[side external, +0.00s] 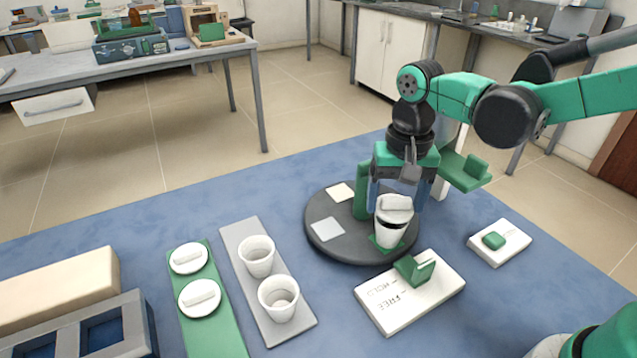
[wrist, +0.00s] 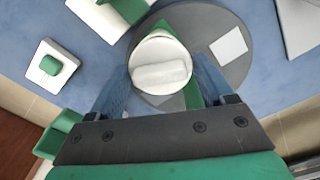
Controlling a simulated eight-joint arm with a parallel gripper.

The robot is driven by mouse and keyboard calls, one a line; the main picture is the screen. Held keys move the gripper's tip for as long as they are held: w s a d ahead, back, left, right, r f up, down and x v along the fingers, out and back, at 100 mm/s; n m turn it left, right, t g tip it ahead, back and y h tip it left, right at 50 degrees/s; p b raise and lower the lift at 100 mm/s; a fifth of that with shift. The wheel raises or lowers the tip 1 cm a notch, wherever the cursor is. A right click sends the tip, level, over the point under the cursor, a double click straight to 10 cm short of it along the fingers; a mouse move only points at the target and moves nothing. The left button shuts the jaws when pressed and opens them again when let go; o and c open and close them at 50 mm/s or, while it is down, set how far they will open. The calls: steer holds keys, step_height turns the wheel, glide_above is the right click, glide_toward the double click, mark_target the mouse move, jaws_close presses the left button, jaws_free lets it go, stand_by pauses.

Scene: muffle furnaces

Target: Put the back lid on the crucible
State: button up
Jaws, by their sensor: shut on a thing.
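A white crucible (side external: 389,237) stands upright on a green square of the dark round turntable (side external: 330,250). A white lid (side external: 395,203) with a raised bar grip is right above its mouth, with a dark band between them; I cannot tell whether they touch. My gripper (side external: 397,198) points down, its blue fingers on either side of the lid and shut on it. In the wrist view the lid (wrist: 161,68) lies between the fingertips, hiding most of the crucible. Two more lids, a back one (side external: 189,258) and a front one (side external: 199,298), lie on a green strip (side external: 222,325).
Two open crucibles (side external: 257,256) stand on a grey tray (side external: 292,335). A white block with a green lever (side external: 416,269), marked FREE and HOLD, is in front of the turntable. A white box with a green button (side external: 493,241) is at right. A green post (side external: 361,190) rises behind the crucible.

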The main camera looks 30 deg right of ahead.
mark_target(398, 197)
steer(key=shift+f, duration=0.8)
steer(key=o, duration=1.1)
steer(key=shift+o, duration=0.2)
steer(key=shift+r, duration=4.05)
